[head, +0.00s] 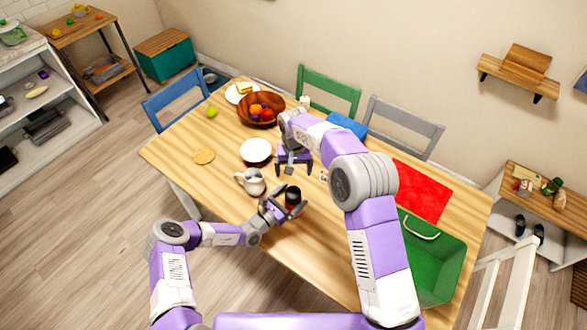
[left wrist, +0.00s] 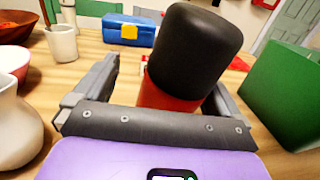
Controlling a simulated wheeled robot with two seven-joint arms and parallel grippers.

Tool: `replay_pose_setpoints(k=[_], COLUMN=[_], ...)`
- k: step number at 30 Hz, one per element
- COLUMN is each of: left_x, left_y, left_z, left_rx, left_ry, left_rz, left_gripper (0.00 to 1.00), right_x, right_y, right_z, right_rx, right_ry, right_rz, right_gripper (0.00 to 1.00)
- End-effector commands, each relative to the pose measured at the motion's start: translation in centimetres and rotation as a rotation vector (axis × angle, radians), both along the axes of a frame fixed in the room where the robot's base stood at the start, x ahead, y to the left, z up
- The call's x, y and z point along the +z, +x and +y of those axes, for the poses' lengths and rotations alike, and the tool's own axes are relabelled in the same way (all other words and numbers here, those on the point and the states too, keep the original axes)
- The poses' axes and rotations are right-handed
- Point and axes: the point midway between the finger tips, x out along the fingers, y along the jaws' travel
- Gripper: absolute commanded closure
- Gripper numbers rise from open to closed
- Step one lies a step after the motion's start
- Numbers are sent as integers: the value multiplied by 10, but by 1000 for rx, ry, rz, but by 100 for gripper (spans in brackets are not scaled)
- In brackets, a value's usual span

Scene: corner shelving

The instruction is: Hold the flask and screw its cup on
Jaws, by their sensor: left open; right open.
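The flask has a red body (left wrist: 168,97) and a wide black top, seemingly the cup (left wrist: 197,45); whether it is screwed tight I cannot tell. In the head view the flask (head: 293,197) stands near the table's front edge, partly hidden by my left gripper (head: 289,200). The left gripper is open, its fingers on either side of the red body; in the left wrist view a gap shows at the right finger. My right gripper (head: 293,170) is open and empty, pointing down over the table just beyond the flask.
A white jug (head: 250,182) stands close left of the flask, with a bowl (head: 256,151) behind it. A green crate (head: 436,250) and red mat (head: 424,190) are at the right. A blue box (left wrist: 130,30) and pale mug (left wrist: 62,43) stand farther back.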

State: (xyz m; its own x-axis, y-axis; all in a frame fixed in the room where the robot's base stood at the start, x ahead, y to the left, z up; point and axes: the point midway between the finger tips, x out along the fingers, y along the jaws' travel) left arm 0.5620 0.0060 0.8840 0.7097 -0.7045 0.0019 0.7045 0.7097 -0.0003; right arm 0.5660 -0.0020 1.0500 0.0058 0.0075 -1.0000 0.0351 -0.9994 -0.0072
Motion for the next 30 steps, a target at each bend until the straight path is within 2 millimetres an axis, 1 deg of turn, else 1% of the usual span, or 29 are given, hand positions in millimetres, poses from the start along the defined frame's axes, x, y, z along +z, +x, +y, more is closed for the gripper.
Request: replay_pose_setpoints(k=[1,6,12,30], left_x=[-3,-2,-1,-1], left_y=[-7,-28,-42,-44], left_z=[9,29,43,44], left_rx=[2,2,2,1], left_ry=[6,6,4,3], left_rz=[8,4,2,1], left_gripper=[2,2,2,2], right_x=[1,1,1,1], right_y=[0,0,0,0], right_z=[0,0,0,0], right_rx=[0,0,0,0], right_ry=[0,0,0,0], right_rz=[0,0,0,0], right_gripper=[7,7,7,7])
